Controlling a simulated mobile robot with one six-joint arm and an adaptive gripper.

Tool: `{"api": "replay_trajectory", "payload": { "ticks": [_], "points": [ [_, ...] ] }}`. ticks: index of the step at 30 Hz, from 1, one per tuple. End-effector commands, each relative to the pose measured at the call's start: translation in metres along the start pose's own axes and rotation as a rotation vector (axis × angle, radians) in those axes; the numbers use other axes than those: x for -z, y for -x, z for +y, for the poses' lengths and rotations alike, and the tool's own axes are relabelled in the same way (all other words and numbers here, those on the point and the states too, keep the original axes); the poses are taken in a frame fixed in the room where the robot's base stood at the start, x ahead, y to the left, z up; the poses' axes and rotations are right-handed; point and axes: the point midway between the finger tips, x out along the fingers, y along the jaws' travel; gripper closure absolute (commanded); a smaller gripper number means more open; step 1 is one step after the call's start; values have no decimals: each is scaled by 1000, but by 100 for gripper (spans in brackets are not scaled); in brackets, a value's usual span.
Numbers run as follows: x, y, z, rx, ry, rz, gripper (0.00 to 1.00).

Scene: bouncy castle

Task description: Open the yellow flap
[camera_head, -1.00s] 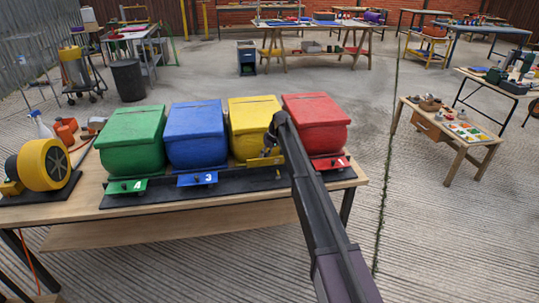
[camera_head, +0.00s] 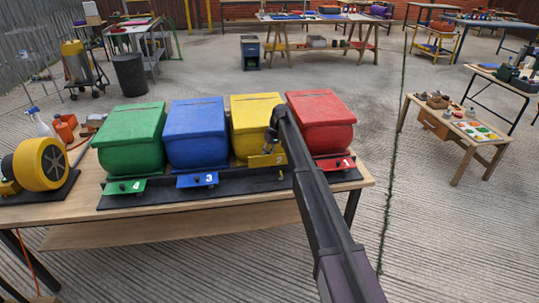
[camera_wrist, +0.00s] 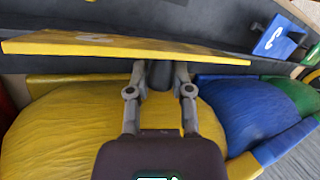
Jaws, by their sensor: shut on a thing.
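The yellow bin (camera_head: 255,113) stands third from the left in a row of inflated-looking bins. Its yellow flap (camera_head: 265,160), marked 2, is at the bin's lower front and looks tilted up more than the neighbouring flaps. In the wrist view the yellow flap (camera_wrist: 120,47) appears nearly edge-on across the top, above the yellow bin's bulging front (camera_wrist: 75,125). My gripper (camera_wrist: 160,75) is shut on the flap's dark knob, between flap and bin. In the head view my gripper (camera_head: 271,140) is partly hidden by my dark arm.
Green (camera_head: 132,138), blue (camera_head: 196,133) and red (camera_head: 320,121) bins stand on the same wooden table (camera_head: 200,208). Their flaps, including the blue flap (camera_head: 197,180), jut forward. A yellow wheel-like blower (camera_head: 41,163) sits at the left. Open floor lies right of the table.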

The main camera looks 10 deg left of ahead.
Motion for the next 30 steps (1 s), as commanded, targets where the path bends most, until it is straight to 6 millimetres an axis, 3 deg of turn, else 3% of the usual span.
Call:
{"api": "replay_trajectory", "payload": {
  "ticks": [13, 14, 17, 25, 26, 30],
  "points": [
    [2, -3, -7, 0, 5, -11, 100],
    [2, -3, -7, 0, 5, -12, 63],
    [2, -3, -8, 0, 6, -11, 35],
    [4, -4, -9, 0, 8, -10, 35],
    [4, -4, -10, 0, 8, -10, 41],
    [4, -2, -10, 0, 8, -9, 83]
  ]
}}
